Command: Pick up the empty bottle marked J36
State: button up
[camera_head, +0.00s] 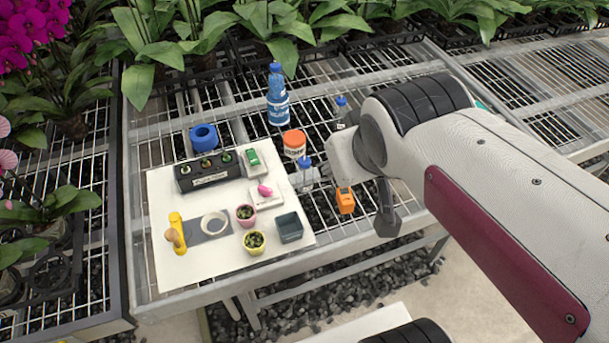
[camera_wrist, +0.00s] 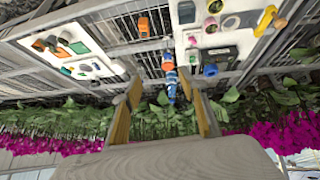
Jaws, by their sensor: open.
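Several bottles with blue caps stand on the mesh bench, and I cannot read J36 on any of them. A small clear one (camera_head: 306,178) is at the right edge of the white board. Another small one (camera_head: 341,112) stands farther back, partly hidden by my arm. A taller blue bottle (camera_head: 277,108) stands at the back; it also shows in the wrist view (camera_wrist: 171,87). My gripper (camera_wrist: 166,90) is open and empty, its two fingers spread above the bench. In the head view my arm hides most of the gripper.
The white board (camera_head: 170,270) holds pots, a black rack (camera_head: 205,172), a yellow tool (camera_head: 177,232) and a grey-green tub (camera_head: 289,227). An orange-lidded jar (camera_head: 294,143) and an orange object (camera_head: 345,201) are near the bottles. A second board (camera_wrist: 100,65) shows in the wrist view. Plants line the back.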

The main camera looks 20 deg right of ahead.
jog(key=w+d+r+n+t+h, duration=0.1)
jog(key=w+d+t, duration=0.1)
jog(key=w+d, duration=0.5)
jog(key=w+d+n+t+h, duration=0.1)
jog(key=w+d, duration=0.2)
jog(key=w, duration=0.8)
jog(key=w+d+f+n+t+y, duration=0.1)
jog(key=w+d+f+n, duration=0.15)
jog(key=w, duration=0.35)
jog(key=w+d+f+n+t+y, duration=0.1)
jog(key=w+f+y, duration=0.1)
jog(key=w+f, duration=0.3)
notch_tip(320, 180, down, 12)
jog(key=w+n+y, duration=0.2)
jog(key=n+y, duration=0.2)
jog(key=y, duration=0.3)
jog(key=s+a+f+y, duration=0.3)
jog(key=s+f+y, duration=0.4)
jog(key=s, duration=0.4)
jog(key=shift+s+a+f+n+y, duration=0.2)
jog(key=shift+a+f+n+y, duration=0.15)
jog(key=shift+f, duration=0.5)
